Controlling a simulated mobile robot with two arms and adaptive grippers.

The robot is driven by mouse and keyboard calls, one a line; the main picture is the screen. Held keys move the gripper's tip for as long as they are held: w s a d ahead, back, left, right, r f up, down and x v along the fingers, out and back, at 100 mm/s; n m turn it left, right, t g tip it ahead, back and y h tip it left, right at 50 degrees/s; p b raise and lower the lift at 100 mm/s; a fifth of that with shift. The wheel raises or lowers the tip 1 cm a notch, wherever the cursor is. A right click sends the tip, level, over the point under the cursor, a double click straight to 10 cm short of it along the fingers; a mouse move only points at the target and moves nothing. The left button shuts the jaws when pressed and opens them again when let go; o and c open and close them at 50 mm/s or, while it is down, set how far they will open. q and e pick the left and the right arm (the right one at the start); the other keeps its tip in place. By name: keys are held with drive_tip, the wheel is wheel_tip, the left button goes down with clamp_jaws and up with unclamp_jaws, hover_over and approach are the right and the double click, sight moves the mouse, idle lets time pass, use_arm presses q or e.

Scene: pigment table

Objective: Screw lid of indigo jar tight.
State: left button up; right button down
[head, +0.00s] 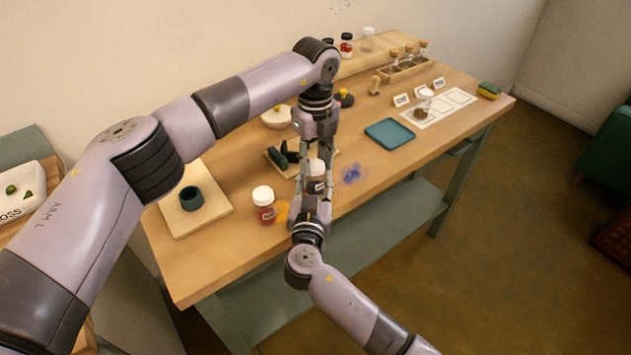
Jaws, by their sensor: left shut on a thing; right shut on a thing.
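The indigo jar (315,187), with dark contents, stands near the front edge of the wooden table, between my two grippers. Its white lid (317,167) sits on top; how tightly it is seated cannot be told. My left gripper (316,165) reaches in from the far side, with its fingers on either side of the lid, shut on it. My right gripper (314,187) comes from the front, with its fingers on either side of the jar body, shut on it. The fingers partly hide the jar.
A red jar with a white lid (264,204) stands close by on the left, by yellow powder (283,212). Blue powder (352,173) lies to the right. A dark cup (191,198) stands on a board (218,213). A teal tray (390,134) lies further right.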

use_arm(q)
clamp_jaws()
drive_tip(key=m, duration=2.6)
drive_tip(key=shift+f+m, duration=0.1)
drive_tip(key=shift+m, duration=0.2)
drive_tip(key=o, duration=1.2)
unclamp_jaws()
